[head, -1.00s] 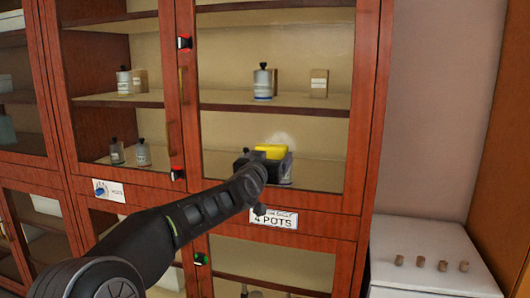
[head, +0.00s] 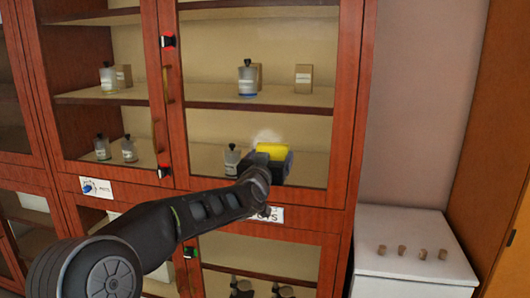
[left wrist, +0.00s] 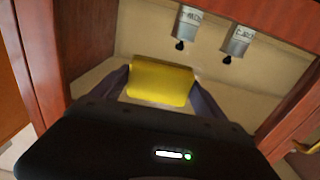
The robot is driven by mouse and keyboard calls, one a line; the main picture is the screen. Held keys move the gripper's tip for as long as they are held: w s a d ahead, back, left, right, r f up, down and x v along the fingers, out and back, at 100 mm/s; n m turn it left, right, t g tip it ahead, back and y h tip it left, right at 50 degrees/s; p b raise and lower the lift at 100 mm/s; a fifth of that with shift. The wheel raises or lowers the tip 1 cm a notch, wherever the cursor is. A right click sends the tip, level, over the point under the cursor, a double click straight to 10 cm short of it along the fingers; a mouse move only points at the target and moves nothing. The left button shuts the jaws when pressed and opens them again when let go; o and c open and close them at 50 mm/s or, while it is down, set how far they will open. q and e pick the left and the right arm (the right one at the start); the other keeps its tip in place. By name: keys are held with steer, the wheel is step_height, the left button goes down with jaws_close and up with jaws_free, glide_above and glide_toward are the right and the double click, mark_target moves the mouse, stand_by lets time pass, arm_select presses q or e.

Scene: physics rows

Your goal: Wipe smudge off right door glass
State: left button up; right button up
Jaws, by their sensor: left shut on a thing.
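My left gripper (head: 268,165) is shut on a yellow sponge (head: 271,151) in front of the lower part of the right door glass (head: 210,130). The left wrist view shows the sponge (left wrist: 161,80) between the two fingers. A pale, hazy smudge (head: 267,136) shows on the glass just above the sponge in the head view. The sponge overlaps the smudge's lower edge in the picture. I cannot tell whether the sponge touches the glass. My right gripper is not in view.
Behind the glass, shelves hold bottles (head: 248,78) and a small box (head: 303,78). A handle (head: 167,85) runs along the right door's left side. A white cabinet (head: 410,245) with several small corks stands at the right. A label (head: 98,187) is on the frame.

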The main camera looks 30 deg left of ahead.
arm_select(q)
steer(key=shift+w+d+r+p, duration=0.1)
steer(key=shift+w+d+p, duration=0.1)
steer(key=shift+d+p, duration=0.25)
steer(key=shift+w+d+r+p, duration=0.1)
steer(key=shift+w+d+p, duration=0.1)
steer(key=shift+d, duration=0.35)
steer(key=shift+d+f, duration=0.1)
steer(key=shift+f, duration=0.05)
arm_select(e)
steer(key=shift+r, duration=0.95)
arm_select(q)
steer(key=shift+s+a+f+b, duration=0.15)
steer(key=shift+a+b, duration=0.45)
steer(key=shift+b, duration=0.1)
steer(key=shift+s+a+f+b, duration=0.1)
steer(key=shift+s+a+b, duration=0.2)
steer(key=shift+a+b, duration=0.5)
steer(key=shift+s+a+b, duration=0.2)
steer(key=shift+a+b, duration=0.1)
steer(key=shift+a, duration=0.3)
steer(key=shift+r, duration=0.25)
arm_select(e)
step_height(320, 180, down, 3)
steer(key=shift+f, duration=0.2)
arm_select(q)
steer(key=shift+a, duration=0.1)
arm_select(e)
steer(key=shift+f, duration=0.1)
